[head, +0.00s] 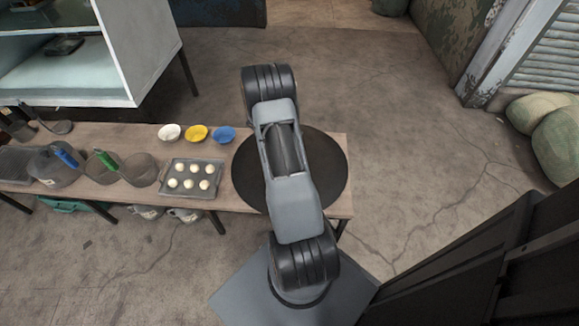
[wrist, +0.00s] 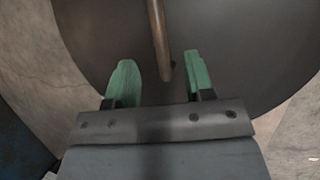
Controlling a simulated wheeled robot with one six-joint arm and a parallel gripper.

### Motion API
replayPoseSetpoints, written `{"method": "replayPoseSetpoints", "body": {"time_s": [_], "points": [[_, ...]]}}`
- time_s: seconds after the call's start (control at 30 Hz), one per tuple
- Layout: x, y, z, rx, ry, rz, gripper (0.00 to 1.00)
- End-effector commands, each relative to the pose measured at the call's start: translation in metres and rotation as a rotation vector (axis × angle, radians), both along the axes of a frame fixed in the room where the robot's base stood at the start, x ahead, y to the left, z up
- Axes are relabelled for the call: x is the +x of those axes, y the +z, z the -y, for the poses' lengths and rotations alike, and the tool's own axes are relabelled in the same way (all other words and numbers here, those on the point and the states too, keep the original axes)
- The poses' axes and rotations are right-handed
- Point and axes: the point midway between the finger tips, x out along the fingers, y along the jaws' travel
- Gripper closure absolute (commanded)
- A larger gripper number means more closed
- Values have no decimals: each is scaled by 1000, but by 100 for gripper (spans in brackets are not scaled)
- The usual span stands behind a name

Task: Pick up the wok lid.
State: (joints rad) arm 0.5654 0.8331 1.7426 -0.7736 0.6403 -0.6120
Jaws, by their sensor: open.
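The wok lid (head: 334,172) is a large dark round disc on the right end of the wooden table. My arm covers its middle in the head view. In the wrist view the lid's dark surface (wrist: 235,40) fills most of the picture, with a brown bar-like handle (wrist: 158,40) running down from the top edge. My gripper (wrist: 160,70) is open, its two green fingers on either side of the handle's near end in the picture. Whether the fingers are level with the handle or above it I cannot tell. My gripper is hidden in the head view.
Left of the lid on the table (head: 225,147) are a tray (head: 193,193) with several white balls, white (head: 169,132), yellow (head: 196,133) and blue (head: 224,135) bowls, and pots (head: 140,170). A white cabinet (head: 140,45) stands behind. Floor right of the table is open.

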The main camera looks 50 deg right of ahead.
Motion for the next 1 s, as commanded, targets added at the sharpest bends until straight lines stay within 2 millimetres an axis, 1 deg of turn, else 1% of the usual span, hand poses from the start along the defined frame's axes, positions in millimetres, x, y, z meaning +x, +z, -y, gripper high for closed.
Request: {"method": "replayPoseSetpoints", "body": {"time_s": [0.03, 0.1, 0.37, 0.47, 0.7, 0.8, 1.0], "points": [[-1, -9, 3, 0, -1, -1, 52], [-2, -16, 6, -1, -1, 1, 52], [-4, -25, 11, 0, -2, 2, 52], [-5, -31, 13, 0, -2, 1, 52], [-10, -61, 24, 0, -2, 0, 52], [-12, -70, 29, 0, -3, 2, 52], [-12, -70, 30, 0, -1, 2, 52]]}}
